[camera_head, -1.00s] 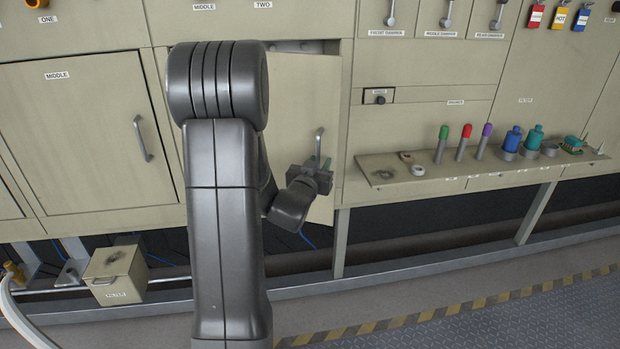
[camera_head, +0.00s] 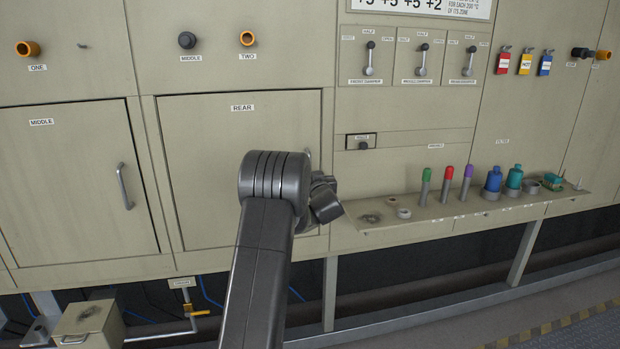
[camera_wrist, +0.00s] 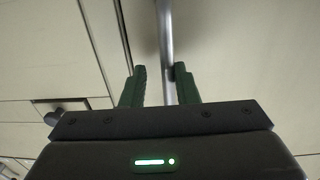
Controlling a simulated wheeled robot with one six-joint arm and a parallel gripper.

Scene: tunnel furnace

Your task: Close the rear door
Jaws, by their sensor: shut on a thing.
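The rear door (camera_head: 212,160) is a beige panel under the label REAR. It sits in its frame in the head view, with a thin dark line along its top and left edges, and looks flush or nearly so. Its handle is a grey metal bar (camera_wrist: 166,35) near the door's right edge. My gripper (camera_wrist: 158,74) has its two dark green fingers on either side of this bar and is shut on it. In the head view my arm hides the fingers and most of the handle.
The middle door (camera_head: 80,180) at the left is shut. A shelf (camera_head: 430,213) with several coloured pens and bottles juts out to the right of my wrist. A beige box (camera_head: 88,322) stands at the lower left. Damper levers (camera_head: 421,60) are above the shelf.

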